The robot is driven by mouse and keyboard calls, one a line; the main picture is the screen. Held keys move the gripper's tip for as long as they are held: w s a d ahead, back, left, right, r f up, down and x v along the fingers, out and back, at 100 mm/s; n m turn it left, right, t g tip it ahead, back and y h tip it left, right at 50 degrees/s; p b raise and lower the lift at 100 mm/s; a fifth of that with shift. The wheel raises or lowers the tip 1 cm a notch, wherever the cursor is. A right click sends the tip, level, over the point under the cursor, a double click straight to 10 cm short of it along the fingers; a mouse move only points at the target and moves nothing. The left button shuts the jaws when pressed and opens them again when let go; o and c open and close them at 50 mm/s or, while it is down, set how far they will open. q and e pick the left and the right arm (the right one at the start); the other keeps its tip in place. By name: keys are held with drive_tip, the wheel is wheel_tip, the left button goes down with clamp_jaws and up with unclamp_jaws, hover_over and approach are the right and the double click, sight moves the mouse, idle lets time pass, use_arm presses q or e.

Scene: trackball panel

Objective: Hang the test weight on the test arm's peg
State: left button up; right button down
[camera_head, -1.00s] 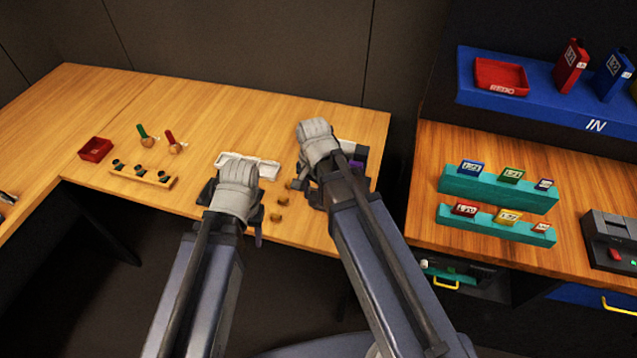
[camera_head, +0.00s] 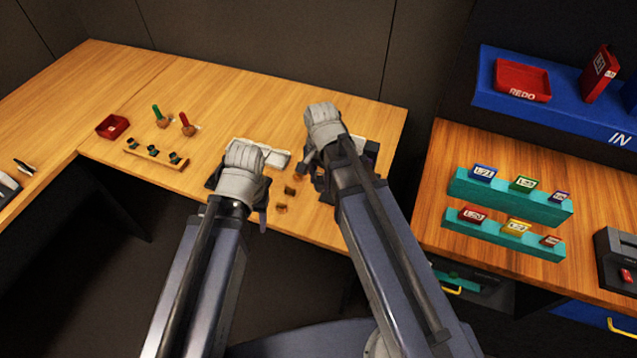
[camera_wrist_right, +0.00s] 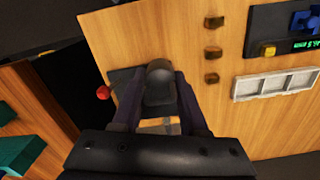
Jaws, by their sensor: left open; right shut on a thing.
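My right gripper (camera_wrist_right: 158,115) is shut on a dark, rounded piece (camera_wrist_right: 160,82) above the wooden table; I cannot tell whether this is the test weight. In the head view, my right gripper (camera_head: 312,178) is mostly hidden by its own wrist, and the held piece cannot be made out. My left gripper (camera_head: 238,203) is open over the table's front edge, left of the right one; its fingers are largely covered by its wrist. I cannot pick out the test arm or its peg with certainty.
Several small brass pieces (camera_wrist_right: 211,52) stand on the table beside a white tray (camera_wrist_right: 276,86). A unit with a green display (camera_wrist_right: 305,44) is beyond. A red knob (camera_wrist_right: 103,92) shows near the table edge. A red bin (camera_head: 113,127) and peg rack (camera_head: 155,154) stand left.

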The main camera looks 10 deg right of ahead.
drive_tip(key=shift+w+d+f, duration=0.1)
drive_tip(key=shift+w+d, duration=0.5)
drive_tip(key=shift+w, duration=0.3)
drive_tip(key=shift+w+d+f, duration=0.1)
drive_tip(key=shift+w+d, duration=0.5)
drive_tip(key=shift+w, duration=0.25)
drive_tip(key=shift+w+d+f, duration=0.1)
drive_tip(key=shift+w+d, duration=0.5)
drive_tip(key=shift+w, duration=0.3)
drive_tip(key=shift+w+d+f+b, duration=0.35)
drive_tip(key=shift+w+f+b, duration=0.15)
drive_tip(key=shift+b, duration=0.3)
drive_tip(key=shift+c, duration=1.8)
unclamp_jaws()
drive_tip(key=shift+r, duration=0.1)
wheel_tip(320, 180, up, 8)
drive_tip(key=p, duration=0.8)
drive_tip(key=shift+f, duration=0.2)
